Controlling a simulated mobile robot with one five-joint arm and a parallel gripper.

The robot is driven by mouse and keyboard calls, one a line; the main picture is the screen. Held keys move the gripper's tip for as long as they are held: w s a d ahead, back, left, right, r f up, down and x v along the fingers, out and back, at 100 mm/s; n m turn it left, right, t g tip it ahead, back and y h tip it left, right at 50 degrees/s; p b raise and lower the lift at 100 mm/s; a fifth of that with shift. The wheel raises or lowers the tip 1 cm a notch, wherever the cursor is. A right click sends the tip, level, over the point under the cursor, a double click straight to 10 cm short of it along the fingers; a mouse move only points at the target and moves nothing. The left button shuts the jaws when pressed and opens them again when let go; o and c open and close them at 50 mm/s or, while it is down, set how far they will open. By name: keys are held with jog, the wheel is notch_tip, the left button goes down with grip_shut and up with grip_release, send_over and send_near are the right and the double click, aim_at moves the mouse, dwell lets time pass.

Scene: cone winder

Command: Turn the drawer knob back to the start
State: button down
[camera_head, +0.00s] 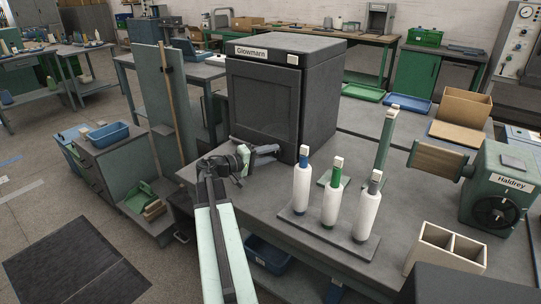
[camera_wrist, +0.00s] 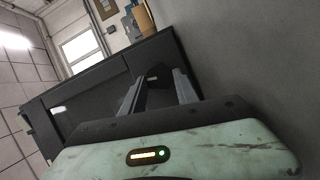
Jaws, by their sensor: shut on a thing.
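The large black cabinet labelled Glowmarn (camera_head: 262,98) stands on the grey workbench, and its dark side fills much of the wrist view (camera_wrist: 95,95). My gripper (camera_head: 268,152) is at the lower front of this cabinet, close to the bench top. In the wrist view its two grey fingers (camera_wrist: 158,82) reach to a small dark knob (camera_wrist: 157,71) on the cabinet and are shut on it. The knob's turn angle cannot be read. In the head view the knob is hidden by my gripper.
A board with three white cones (camera_head: 330,212) stands on the bench to the right of my gripper. Beyond are a green Haldrey machine (camera_head: 490,185) and a cream divided box (camera_head: 446,251). A green panel with a wooden pole (camera_head: 172,105) stands to the left.

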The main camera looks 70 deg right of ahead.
jog(key=c, duration=0.9)
grip_release()
jog(key=v, duration=0.7)
jog(key=shift+w+a+r+p, duration=0.1)
jog(key=shift+w+a+p, duration=0.1)
jog(key=shift+a+p, duration=0.15)
